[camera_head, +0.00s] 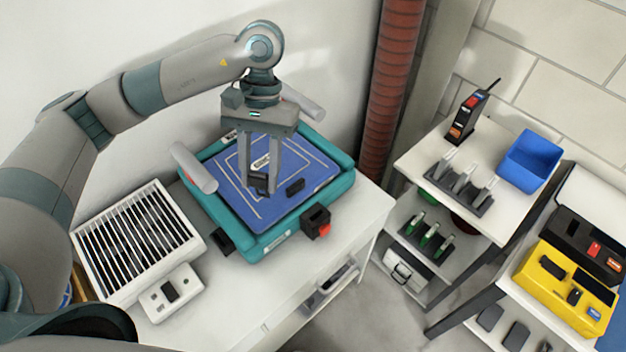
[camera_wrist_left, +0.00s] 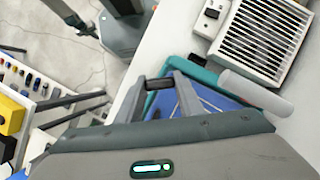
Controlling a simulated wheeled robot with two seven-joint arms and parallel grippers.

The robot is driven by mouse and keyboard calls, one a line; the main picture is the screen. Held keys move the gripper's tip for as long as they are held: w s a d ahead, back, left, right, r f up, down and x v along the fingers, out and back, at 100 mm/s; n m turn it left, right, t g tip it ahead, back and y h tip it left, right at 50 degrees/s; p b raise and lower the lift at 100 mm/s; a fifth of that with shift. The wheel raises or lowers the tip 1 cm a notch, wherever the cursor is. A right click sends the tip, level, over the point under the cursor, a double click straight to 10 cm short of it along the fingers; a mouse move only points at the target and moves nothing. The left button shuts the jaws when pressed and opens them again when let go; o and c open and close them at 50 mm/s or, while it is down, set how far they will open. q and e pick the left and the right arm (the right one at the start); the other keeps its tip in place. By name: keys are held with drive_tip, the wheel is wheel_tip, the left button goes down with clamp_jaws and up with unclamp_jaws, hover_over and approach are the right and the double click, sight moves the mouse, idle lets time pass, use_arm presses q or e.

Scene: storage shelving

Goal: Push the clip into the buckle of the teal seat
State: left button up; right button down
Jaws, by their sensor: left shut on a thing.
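The teal seat (camera_head: 263,243) lies on the white table with a blue cushion (camera_head: 310,168) inside its rim. A black buckle with a red button (camera_head: 317,222) sits at the seat's front right edge. My left gripper (camera_head: 259,188) points down over the blue cushion, shut on a small black piece, likely the clip (camera_head: 258,183). In the left wrist view the fingers (camera_wrist_left: 160,88) have the dark clip (camera_wrist_left: 159,84) between their tips. The clip is apart from the buckle, to its upper left. Whether it touches the cushion I cannot tell. My right gripper is not in view.
A second black piece (camera_head: 295,187) lies on the cushion. Grey rollers (camera_head: 194,168) flank the seat. A white slatted heater (camera_head: 138,240) and a switch box (camera_head: 171,292) stand at left. A red-brown pipe (camera_head: 393,80) rises behind. Shelves with a blue bin (camera_head: 531,160) stand right.

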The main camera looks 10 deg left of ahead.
use_arm(q)
drive_tip(key=shift+d, duration=0.15)
drive_tip(key=shift+w+d+f+n, duration=0.15)
drive_tip(key=shift+d+n, duration=0.1)
drive_tip(key=shift+n, duration=0.05)
drive_tip(key=w+d+f+n+t+h+p, duration=0.2)
drive_tip(key=w+d+f+n+h+p, duration=0.1)
drive_tip(key=d+n, duration=0.6)
wheel_tip(320, 180, down, 3)
drive_tip(key=shift+w+r+n+h+p, duration=0.1)
drive_tip(key=shift+w+n+h+p, duration=0.35)
drive_tip(key=shift+w+n, duration=0.6)
drive_tip(key=shift+w+m, duration=0.1)
drive_tip(key=shift+m, duration=0.15)
